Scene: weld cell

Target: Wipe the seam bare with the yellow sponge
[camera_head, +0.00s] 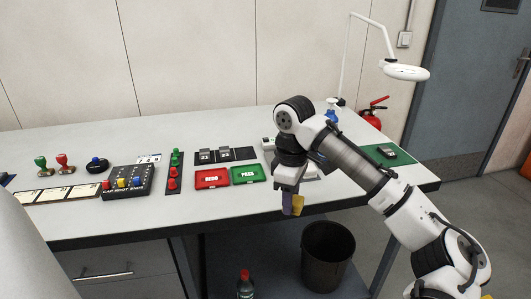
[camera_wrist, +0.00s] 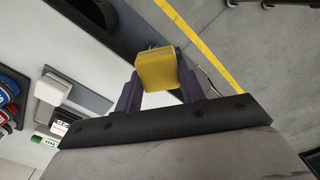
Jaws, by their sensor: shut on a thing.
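My gripper (camera_head: 292,204) hangs at the table's front edge, pointing down. It is shut on the yellow sponge (camera_head: 299,202). In the wrist view the sponge (camera_wrist: 156,68) sits between the two dark fingers, with floor beyond it. A seam cannot be made out in either view. A white fixture (camera_head: 270,146) on a grey base stands on the table behind my gripper, partly hidden by my arm. A white block and a grey plate (camera_wrist: 85,98) show at the left of the wrist view.
The grey table (camera_head: 110,222) carries red and green trays (camera_head: 212,179), stamps (camera_head: 62,162) and a button box (camera_head: 128,183) to the left. A lamp (camera_head: 404,72) overhangs the right back.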

